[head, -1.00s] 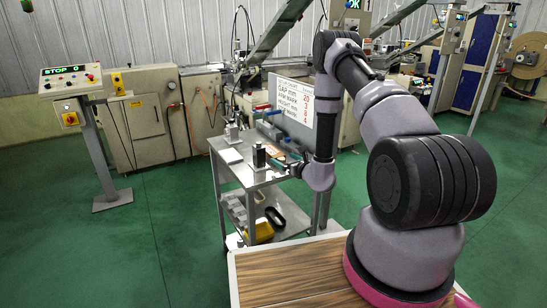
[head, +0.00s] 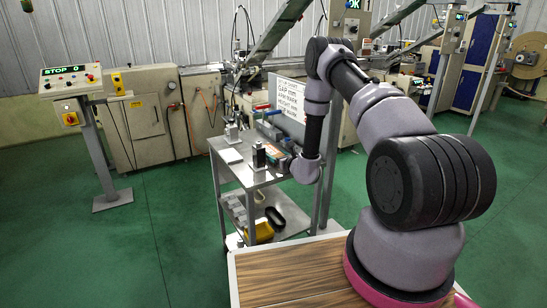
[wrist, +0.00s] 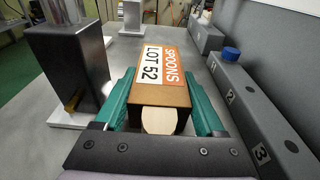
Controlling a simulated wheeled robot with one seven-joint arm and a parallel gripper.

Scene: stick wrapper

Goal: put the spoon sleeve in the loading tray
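In the head view my gripper (head: 279,157) is over the right part of the metal cart top (head: 238,178). I cannot make out which thing is the loading tray; a flat white plate (head: 231,155) sits on the cart's left.
A dark block on a white base (wrist: 75,65) stands close left of my gripper. A grey rail numbered 1, 2, 3 (wrist: 250,110) with a blue cap (wrist: 231,54) runs along the right. A sign board (head: 290,98) stands behind. A yellow bin (head: 258,231) is on the lower shelf.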

